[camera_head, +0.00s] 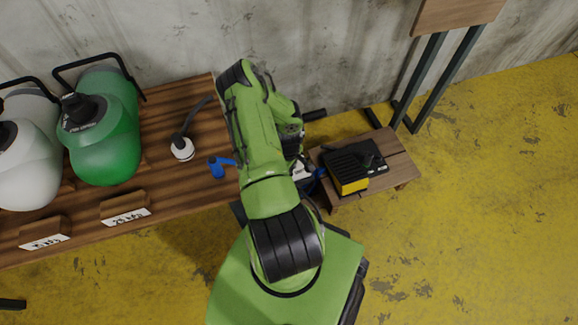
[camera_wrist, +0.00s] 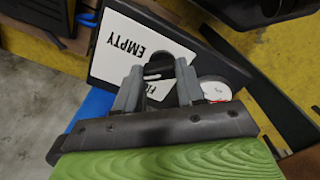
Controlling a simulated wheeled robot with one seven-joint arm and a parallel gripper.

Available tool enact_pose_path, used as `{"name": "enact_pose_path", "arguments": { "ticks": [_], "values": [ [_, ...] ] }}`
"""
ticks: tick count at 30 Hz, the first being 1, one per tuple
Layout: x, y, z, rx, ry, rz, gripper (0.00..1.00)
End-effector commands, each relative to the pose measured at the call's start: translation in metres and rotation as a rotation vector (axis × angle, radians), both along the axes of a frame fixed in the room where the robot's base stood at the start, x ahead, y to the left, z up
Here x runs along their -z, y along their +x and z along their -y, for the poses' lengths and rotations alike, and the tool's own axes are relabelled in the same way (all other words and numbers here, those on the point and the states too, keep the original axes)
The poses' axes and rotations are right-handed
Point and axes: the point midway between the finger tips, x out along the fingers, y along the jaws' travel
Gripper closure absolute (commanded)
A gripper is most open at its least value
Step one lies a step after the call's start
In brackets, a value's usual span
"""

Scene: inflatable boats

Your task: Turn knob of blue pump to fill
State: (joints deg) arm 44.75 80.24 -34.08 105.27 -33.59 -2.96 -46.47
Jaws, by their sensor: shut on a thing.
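In the wrist view the pump shows a dark top with a white label (camera_wrist: 135,40) reading "EMPTY". Blue (camera_wrist: 92,106) shows at the pump's left side. The knob's pointing direction is hard to tell. A round white dial (camera_wrist: 214,90) sits right of the fingers. In the head view my arm hides my gripper and most of the pump.
A small wooden table (camera_head: 400,160) carries a black and yellow device (camera_head: 350,168). The wooden bench (camera_head: 205,120) at left holds a green tank (camera_head: 108,150), a white tank (camera_head: 28,165), a white-ended hose piece (camera_head: 182,150) and a blue fitting (camera_head: 217,168). The yellow floor at right is clear.

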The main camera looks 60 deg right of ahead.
Motion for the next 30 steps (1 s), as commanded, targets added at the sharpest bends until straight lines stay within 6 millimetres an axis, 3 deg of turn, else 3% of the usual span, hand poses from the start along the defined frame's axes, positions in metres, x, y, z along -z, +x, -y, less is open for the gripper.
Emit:
{"name": "enact_pose_path", "arguments": {
  "ticks": [18, 30],
  "values": [
    [-0.0017, 0.0011, -0.0007, -0.575, 0.001, -0.001, 0.92],
    [-0.0010, 0.0016, -0.0009, -0.836, 0.001, -0.001, 0.92]
  ]
}}
